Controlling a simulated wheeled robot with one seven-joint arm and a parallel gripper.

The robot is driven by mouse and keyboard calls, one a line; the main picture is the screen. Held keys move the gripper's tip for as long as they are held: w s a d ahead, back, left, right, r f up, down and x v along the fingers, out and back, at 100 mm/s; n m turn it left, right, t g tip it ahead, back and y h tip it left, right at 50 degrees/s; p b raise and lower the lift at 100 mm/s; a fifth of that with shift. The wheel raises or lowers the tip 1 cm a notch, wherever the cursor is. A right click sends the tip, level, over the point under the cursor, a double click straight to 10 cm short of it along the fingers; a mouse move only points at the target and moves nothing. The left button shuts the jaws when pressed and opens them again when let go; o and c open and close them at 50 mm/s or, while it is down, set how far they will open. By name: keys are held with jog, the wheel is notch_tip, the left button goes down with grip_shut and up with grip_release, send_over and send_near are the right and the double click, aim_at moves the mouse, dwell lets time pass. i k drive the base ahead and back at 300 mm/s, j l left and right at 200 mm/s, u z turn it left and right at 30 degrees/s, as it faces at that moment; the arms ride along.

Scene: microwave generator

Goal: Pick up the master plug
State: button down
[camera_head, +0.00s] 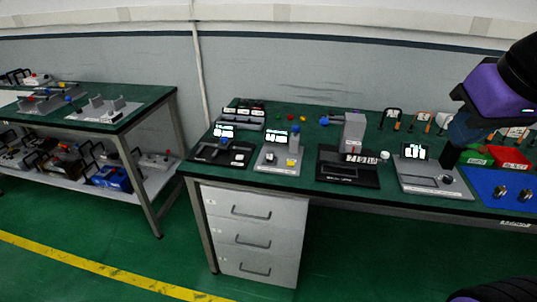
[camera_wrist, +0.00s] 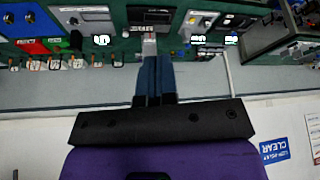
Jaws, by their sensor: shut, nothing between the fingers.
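My gripper (camera_head: 459,133) hangs at the right in the head view, above the green bench, with a purple body and dark blue fingers. In the wrist view its blue fingers (camera_wrist: 153,78) lie side by side, shut and empty. I cannot tell for certain which thing is the master plug. Two small metal cylinders (camera_head: 501,191) stand on a blue mat at the right. A grey device (camera_head: 432,180) with a lit display stands below my gripper. A black upright piece (camera_head: 450,155) shows by that device, close to the fingers in the picture.
Several devices stand along the green bench, among them a black unit (camera_head: 347,171) and a grey unit with a yellow knob (camera_head: 279,160). A red box (camera_head: 511,158) lies at the right. Drawers (camera_head: 252,232) hang below. A second bench (camera_head: 130,112) stands at the left.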

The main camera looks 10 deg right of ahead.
aim_at(270, 153)
jog(key=i+j+z, duration=0.25)
jog(key=i+j, duration=0.2)
jog(key=i+j+z, duration=0.3)
jog(key=i+j, duration=0.25)
